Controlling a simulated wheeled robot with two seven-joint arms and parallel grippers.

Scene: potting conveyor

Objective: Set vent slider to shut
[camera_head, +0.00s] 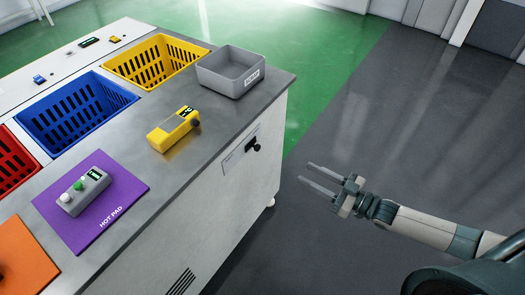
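The vent slider looks to be the black knob (254,146) on a pale plate (236,156) on the white end face of the counter, below the worktop edge. The knob sits toward the plate's right end. Any markings on the plate are too small to read. My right gripper (305,172) is in the air to the right of the knob, apart from it. Its two fingers are spread with nothing between them, and they point left toward the counter. My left gripper is not in view.
On the counter (190,168) stand a grey bin (224,85), a yellow device (170,132) and a purple hot pad (120,190) with a grey button box (84,192). Yellow, blue and red baskets lie behind. A dark louvre (180,283) is lower on the face. Floor on the right is clear.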

